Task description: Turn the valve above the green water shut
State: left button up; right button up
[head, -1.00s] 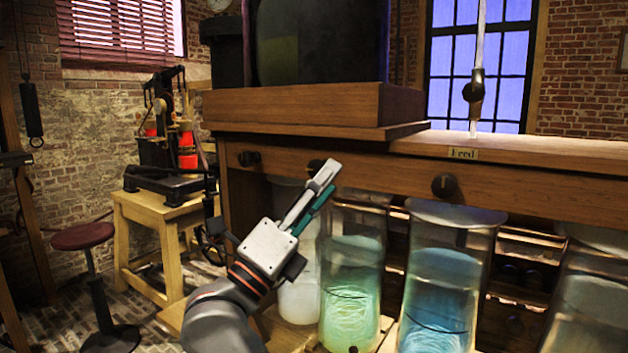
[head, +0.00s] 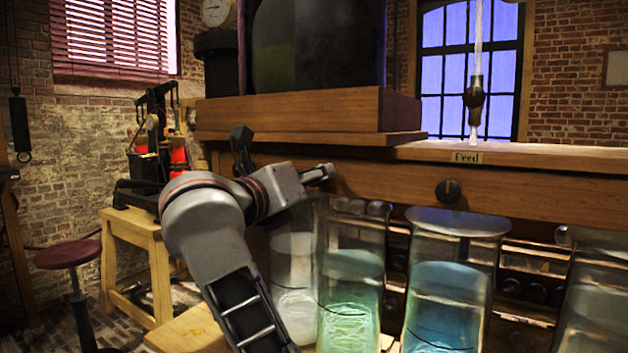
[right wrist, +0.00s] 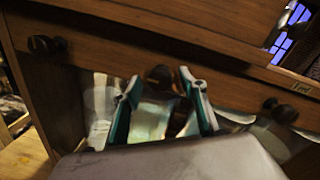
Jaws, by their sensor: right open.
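The green-water jar (head: 350,300) is a clear glass jar under the wooden beam in the head view; its upper part also shows in the right wrist view (right wrist: 150,118). The valve above it is a dark round knob (right wrist: 161,73) on the beam front in the right wrist view. In the head view my gripper hides this knob. My right gripper (head: 326,172) points at the beam there. In the right wrist view its teal-lined fingers (right wrist: 160,86) are spread, with the knob between or just beyond their tips. Contact cannot be told. My left gripper is out of view.
A similar knob (head: 448,191) sits above the blue-water jar (head: 441,305), near a Feed label (head: 467,157). Another knob (right wrist: 46,45) is at left in the right wrist view. A whitish jar (head: 292,270) stands left of the green one. A stool (head: 68,254) is far left.

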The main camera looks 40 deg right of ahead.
jog(key=shift+x, duration=1.1)
jog(key=c, duration=1.1)
